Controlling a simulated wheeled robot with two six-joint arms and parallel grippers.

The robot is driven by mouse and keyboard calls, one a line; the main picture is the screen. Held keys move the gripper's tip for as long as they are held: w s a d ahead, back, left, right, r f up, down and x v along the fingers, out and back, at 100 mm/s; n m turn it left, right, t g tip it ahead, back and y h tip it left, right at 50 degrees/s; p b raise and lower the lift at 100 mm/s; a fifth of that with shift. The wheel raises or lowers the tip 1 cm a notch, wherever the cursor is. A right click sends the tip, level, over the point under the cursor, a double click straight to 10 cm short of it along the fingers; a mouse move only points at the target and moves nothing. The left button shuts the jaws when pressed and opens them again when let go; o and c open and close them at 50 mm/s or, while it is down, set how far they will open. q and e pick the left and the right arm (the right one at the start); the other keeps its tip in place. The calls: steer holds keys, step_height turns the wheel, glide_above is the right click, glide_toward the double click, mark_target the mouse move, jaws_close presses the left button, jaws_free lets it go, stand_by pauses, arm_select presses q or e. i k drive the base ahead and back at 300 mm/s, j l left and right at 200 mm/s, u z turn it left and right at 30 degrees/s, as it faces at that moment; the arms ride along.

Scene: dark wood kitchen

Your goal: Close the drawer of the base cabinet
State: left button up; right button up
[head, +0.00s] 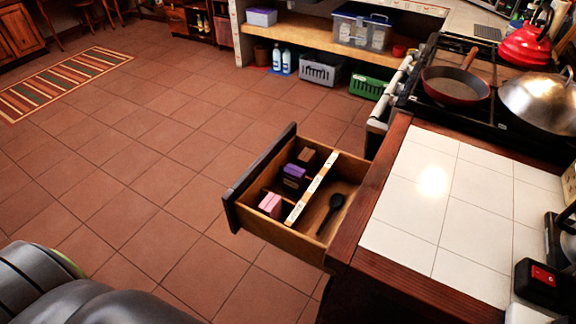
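The drawer (256,172) of the base cabinet (400,290) is pulled well out, extending left from under the white tiled countertop (425,190). Its dark front panel faces left toward the open floor. A light divider (312,187) splits the inside. Small brown, purple and pink boxes lie on the front side, and a black spoon (332,210) lies on the other side. Neither of my grippers is in view, so nothing is seen touching the drawer.
The tiled floor (140,170) left of the drawer is clear. A stove with a red pan (455,86), a metal wok lid (540,100) and a red kettle (525,45) stands beyond the counter. A shelf with bins is at the back. A striped rug (60,82) lies far left.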

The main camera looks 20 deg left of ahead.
mark_target(336, 170)
steer(key=j+z, duration=0.35)
steer(key=j, duration=0.6)
steer(key=k+j+z, duration=0.1)
steer(key=j+z, duration=0.25)
steer(key=j, duration=1.15)
steer(key=k+j, duration=0.15)
steer(key=j, duration=0.4)
